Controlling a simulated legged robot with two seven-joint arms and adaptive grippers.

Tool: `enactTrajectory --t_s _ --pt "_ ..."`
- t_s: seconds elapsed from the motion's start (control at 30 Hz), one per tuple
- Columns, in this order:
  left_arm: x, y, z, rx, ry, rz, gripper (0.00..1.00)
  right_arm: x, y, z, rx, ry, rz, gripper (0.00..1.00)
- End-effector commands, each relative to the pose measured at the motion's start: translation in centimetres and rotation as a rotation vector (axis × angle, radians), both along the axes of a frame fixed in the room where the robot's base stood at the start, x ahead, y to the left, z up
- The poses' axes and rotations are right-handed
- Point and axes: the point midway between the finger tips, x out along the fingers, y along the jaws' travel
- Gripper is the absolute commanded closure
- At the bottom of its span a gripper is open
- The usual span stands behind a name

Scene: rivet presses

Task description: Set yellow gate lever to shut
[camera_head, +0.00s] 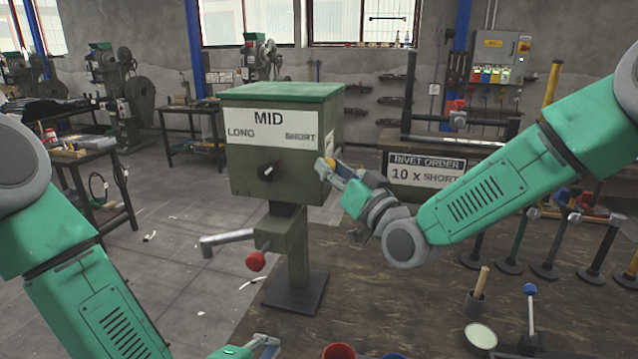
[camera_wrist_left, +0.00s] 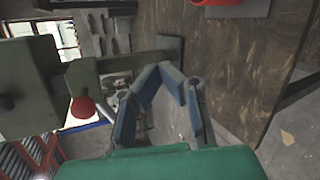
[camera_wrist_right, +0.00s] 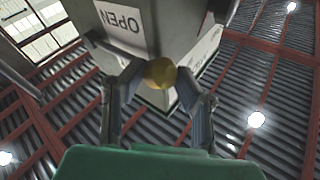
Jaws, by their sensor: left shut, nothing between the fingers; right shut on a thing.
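The green press box (camera_head: 285,165) stands on a post, with a MID, LONG and SHORT label and a black knob on its front. The yellow gate lever's round knob (camera_wrist_right: 160,73) sits between the fingers of my right gripper (camera_wrist_right: 158,82), which is shut on it beside the box. In the head view, my right gripper (camera_head: 328,168) is at the box's right side and mostly hides the lever. An upside-down OPEN label (camera_wrist_right: 122,18) shows on the box in the right wrist view. My left gripper (camera_wrist_left: 165,70) is shut and empty, low at the front (camera_head: 266,345).
A grey crank arm (camera_head: 228,237) and a red ball knob (camera_head: 255,261) stick out below the box; the red knob also shows in the left wrist view (camera_wrist_left: 83,107). A rivet order sign (camera_head: 425,170) reads 10 x SHORT. Several levers stand on the right of the brown table (camera_head: 400,290).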

Motion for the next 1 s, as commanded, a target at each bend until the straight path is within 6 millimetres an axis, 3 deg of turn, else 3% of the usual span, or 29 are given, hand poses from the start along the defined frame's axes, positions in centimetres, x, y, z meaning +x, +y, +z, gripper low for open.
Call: enactTrajectory --t_s 0.1,0.2,0.3,0.4,0.67,1.0 --pt "4.2 -2.1 6.4 -0.329 -0.057 0.117 1.0 0.1 0.0 0.4 0.002 -0.008 -0.002 1.0" --pt "6.6 -3.1 11.2 -0.574 -0.087 0.175 1.0 0.1 0.0 0.4 0.003 -0.008 -0.002 1.0" --pt "8.1 -3.5 14.9 -0.763 -0.105 0.204 1.0 0.1 0.0 0.3 0.002 -0.007 -0.002 1.0" --pt "8.9 -3.6 17.4 -0.887 -0.114 0.215 1.0 0.1 0.0 0.3 0.002 -0.007 -0.002 1.0" --pt "10.9 -4.4 19.2 -0.966 -0.12 0.216 1.0 0.1 0.0 0.2 0.001 -0.005 -0.001 1.0" --pt "17.3 -7.3 20.1 -0.961 -0.121 0.216 1.0 0.0 0.0 0.2 0.001 -0.003 -0.001 1.0"
